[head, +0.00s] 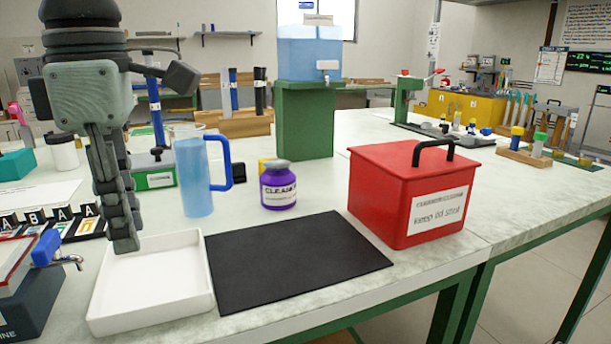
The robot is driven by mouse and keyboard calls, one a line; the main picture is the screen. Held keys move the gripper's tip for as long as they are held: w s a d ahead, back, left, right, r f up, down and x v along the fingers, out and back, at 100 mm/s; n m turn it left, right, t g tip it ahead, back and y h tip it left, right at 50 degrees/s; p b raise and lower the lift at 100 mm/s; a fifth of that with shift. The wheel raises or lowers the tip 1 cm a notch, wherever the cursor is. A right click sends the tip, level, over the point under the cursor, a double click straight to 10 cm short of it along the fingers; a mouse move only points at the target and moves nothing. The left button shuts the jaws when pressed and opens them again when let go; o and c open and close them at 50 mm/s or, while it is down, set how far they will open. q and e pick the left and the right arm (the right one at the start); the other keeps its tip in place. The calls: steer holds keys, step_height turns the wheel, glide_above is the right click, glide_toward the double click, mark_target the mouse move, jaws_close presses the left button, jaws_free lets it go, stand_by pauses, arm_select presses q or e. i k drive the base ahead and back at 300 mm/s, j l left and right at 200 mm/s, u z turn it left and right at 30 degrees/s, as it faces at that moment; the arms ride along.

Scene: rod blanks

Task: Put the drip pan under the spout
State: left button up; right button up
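The drip pan (150,326) looks to be the shallow white square tray on the table at the front left. A tap with a blue handle and a metal spout (69,261) sticks out from a dark machine at the left edge. In the picture, the spout's end is just left of the pan's left wall. My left gripper (126,246) points down, its fingertips overlapping the pan's far rim. Its fingers overlap from this side, so I cannot tell whether they are closed on the rim. My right gripper is not in view.
A black mat (295,258) lies right of the pan. Behind stand a blue mug (194,178), a purple jar (278,187) and a red box (405,195). A blue water tank (310,55) with a tap sits on a green stand (305,120). Lettered cards (55,220) lie at the left.

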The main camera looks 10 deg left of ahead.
mark_target(168, 279)
steer(key=k, duration=1.5)
